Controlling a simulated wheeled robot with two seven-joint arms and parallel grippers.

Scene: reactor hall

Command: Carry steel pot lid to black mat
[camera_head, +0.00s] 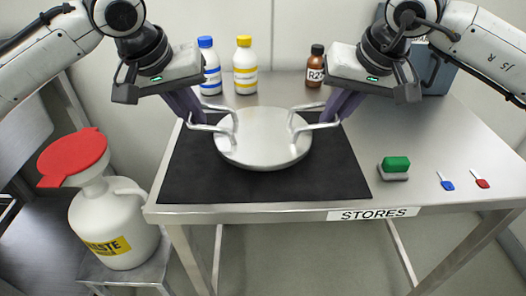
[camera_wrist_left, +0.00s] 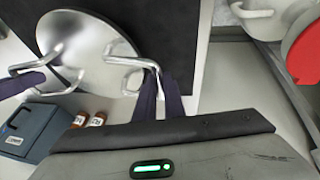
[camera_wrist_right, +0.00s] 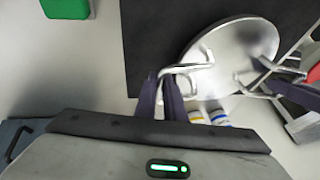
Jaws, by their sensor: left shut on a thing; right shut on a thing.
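The steel pot lid (camera_head: 263,140) is a round, shiny disc with a wire handle on its left and right sides. It is over the middle of the black mat (camera_head: 340,180) on the steel table; I cannot tell whether it touches the mat. My left gripper (camera_head: 197,118) is shut on the lid's left handle, also seen in the left wrist view (camera_wrist_left: 152,85). My right gripper (camera_head: 332,117) is shut on the right handle, also seen in the right wrist view (camera_wrist_right: 165,80). The lid looks about level.
A blue-capped bottle (camera_head: 210,68), a yellow-capped bottle (camera_head: 245,66) and a brown bottle (camera_head: 315,68) stand behind the mat. A waste jug (camera_head: 115,225) with red funnel (camera_head: 75,155) stands left.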

